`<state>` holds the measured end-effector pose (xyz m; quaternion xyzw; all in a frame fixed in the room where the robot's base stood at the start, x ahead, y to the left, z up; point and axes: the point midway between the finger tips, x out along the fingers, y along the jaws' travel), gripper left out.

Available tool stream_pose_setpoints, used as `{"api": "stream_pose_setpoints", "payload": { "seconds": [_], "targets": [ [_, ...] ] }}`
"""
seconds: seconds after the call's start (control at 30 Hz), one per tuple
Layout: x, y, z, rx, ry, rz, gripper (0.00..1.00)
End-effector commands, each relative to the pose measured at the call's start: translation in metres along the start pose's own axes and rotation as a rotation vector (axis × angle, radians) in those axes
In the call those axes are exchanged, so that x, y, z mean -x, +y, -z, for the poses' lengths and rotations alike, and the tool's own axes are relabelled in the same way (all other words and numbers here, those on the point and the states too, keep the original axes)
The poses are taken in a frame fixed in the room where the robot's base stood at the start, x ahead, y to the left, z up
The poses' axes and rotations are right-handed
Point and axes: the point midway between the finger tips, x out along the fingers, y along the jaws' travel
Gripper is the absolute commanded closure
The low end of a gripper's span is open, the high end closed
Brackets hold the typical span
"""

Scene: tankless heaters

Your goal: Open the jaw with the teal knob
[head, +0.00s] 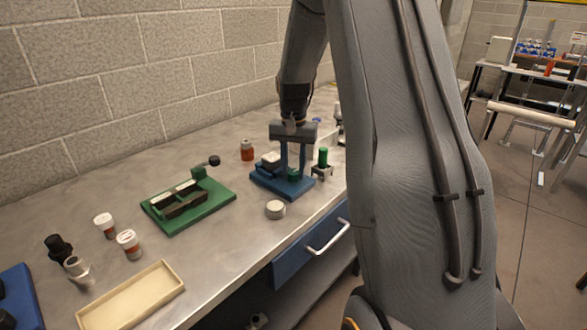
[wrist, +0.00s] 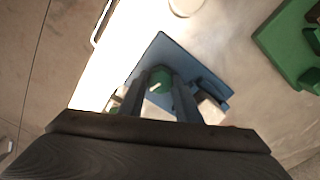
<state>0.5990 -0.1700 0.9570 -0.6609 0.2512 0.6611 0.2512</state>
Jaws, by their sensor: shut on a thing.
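A blue-based fixture (head: 268,182) stands on the metal bench, with a pale block (head: 270,160) at its left. Its teal knob (head: 293,174) is low on the fixture and also shows in the wrist view (wrist: 160,79). My gripper (head: 293,168) reaches straight down over the fixture. In the wrist view its two fingers (wrist: 161,88) are on either side of the teal knob, shut on it. The fingers and palm hide part of the fixture, so I cannot tell how far its jaw is open.
A green-based fixture (head: 218,207) with a dark clamp is to the left. A white round puck (head: 275,209) lies in front. An orange bottle (head: 247,150) is behind, and a green cylinder (head: 323,157) stands close at right. Jars and a cream tray (head: 172,287) are at front left.

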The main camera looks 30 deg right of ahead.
Motion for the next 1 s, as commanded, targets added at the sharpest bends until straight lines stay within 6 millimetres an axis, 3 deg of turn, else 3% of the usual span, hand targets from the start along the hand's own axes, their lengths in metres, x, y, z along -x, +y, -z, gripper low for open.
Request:
{"api": "stream_pose_setpoints", "payload": {
  "seconds": [0.37, 1.0],
  "targets": [
    [0.0018, -0.0001, 0.0003, 0.227, 0.0, 0.0, 0.92],
    [0.0026, -0.0007, 0.0012, 0.835, 0.003, 0.0, 0.92]
  ]
}}
